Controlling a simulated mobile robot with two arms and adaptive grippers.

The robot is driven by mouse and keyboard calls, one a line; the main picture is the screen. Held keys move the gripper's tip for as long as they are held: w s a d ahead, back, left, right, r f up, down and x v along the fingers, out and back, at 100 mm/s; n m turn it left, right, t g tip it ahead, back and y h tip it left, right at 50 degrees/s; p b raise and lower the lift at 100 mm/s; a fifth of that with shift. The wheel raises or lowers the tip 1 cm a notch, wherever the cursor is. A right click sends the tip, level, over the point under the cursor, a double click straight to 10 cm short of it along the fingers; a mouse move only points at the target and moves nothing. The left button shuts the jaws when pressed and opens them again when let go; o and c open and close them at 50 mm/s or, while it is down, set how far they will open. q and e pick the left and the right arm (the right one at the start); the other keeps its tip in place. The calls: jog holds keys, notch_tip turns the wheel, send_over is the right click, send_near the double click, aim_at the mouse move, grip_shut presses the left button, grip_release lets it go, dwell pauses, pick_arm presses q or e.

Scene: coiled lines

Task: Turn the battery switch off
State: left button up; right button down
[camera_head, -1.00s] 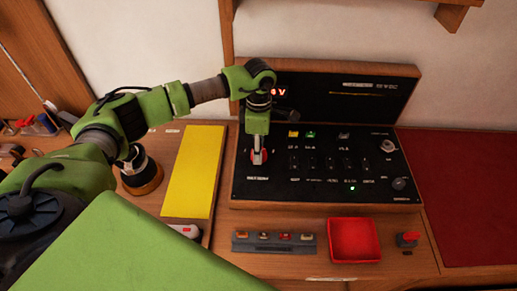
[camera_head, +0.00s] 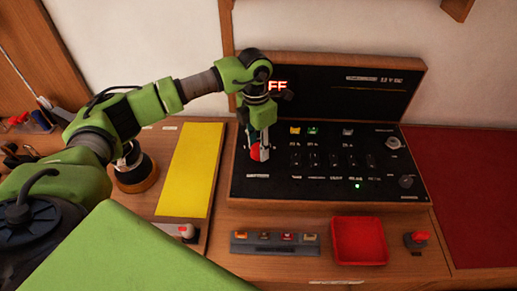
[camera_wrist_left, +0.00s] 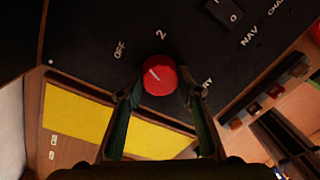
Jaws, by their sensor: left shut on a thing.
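The battery switch is a round red knob (camera_head: 257,153) at the left end of the black panel (camera_head: 245,187). In the left wrist view the knob (camera_wrist_left: 159,75) has a white mark on its left half, tilted up-left roughly toward the OFF label (camera_wrist_left: 120,50). A "2" label (camera_wrist_left: 161,34) is above it; another label to its right is partly covered. My left gripper (camera_wrist_left: 159,93) is shut on the knob, one finger at each side. In the head view it (camera_head: 259,150) reaches down to the knob from above. The panel's display (camera_head: 277,85) shows red "FF", its left part hidden by my arm.
A yellow board (camera_head: 192,172) lies left of the panel, a red mat (camera_head: 470,185) right of it. In front are a strip of small blocks (camera_head: 275,250), a red tray (camera_head: 360,262) and a small red-topped switch (camera_head: 416,240). A green light (camera_head: 357,186) glows on the panel.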

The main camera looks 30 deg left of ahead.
aim_at(256, 146)
pick_arm(q)
jog(key=n+b, duration=0.1)
jog(key=n, duration=0.2)
jog(key=shift+n, duration=0.4)
dwell(0.4)
jog(key=o, duration=1.1)
jog(key=shift+r, duration=0.1)
notch_tip(256, 146, up, 12)
jog(key=shift+a, duration=0.35)
